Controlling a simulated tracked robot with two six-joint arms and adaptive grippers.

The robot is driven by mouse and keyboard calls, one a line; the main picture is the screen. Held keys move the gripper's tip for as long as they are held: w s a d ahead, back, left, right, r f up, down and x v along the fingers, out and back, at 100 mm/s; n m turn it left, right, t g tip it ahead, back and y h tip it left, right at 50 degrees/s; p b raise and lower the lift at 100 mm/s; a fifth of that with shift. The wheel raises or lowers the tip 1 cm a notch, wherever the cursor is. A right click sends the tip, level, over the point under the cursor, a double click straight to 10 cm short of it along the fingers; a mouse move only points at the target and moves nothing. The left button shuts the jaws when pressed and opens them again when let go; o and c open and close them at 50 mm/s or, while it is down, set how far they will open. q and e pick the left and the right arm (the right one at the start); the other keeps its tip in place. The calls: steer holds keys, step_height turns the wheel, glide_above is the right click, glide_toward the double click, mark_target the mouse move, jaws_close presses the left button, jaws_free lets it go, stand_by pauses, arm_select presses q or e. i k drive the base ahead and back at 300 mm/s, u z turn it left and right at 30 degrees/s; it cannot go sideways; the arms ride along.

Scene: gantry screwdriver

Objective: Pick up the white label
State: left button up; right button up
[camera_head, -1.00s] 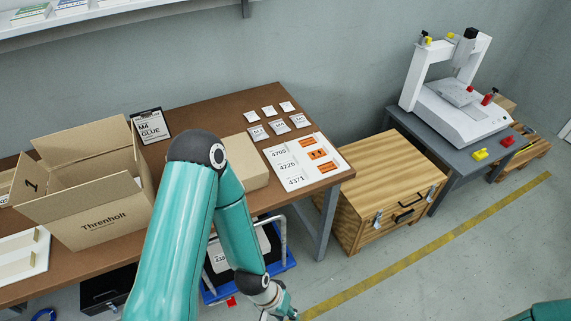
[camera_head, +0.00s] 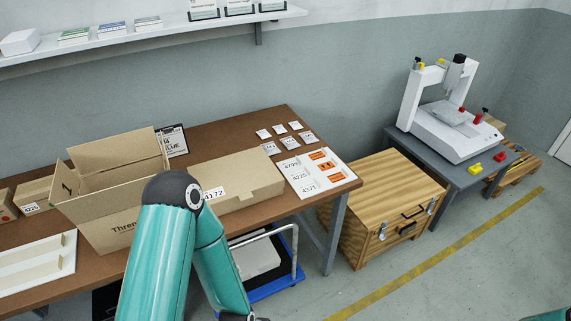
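A white label sheet (camera_head: 337,179) lies flat near the right end of the brown table. Its left column holds white labels with printed numbers, among them an upper one (camera_head: 292,166), a middle one (camera_head: 300,177) and a lower one (camera_head: 308,188). Orange labels (camera_head: 326,166) fill its right column. Which white label is meant, I cannot tell. My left arm reaches in front of the table, left of the sheet; its gripper is cut off below the bottom edge. Only a sliver of my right arm shows at the lower right, without its gripper.
A closed carton (camera_head: 255,184) with a number label (camera_head: 214,193) lies left of the sheet. An open carton (camera_head: 91,219) stands further left. Small white squares (camera_head: 280,129) and grey packets (camera_head: 290,142) lie behind the sheet. A blue cart (camera_head: 273,288) is below; a wooden crate (camera_head: 366,222) stands right.

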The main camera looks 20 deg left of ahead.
mark_target(294, 163)
steer(key=i, duration=0.9)
steer(key=z, duration=0.05)
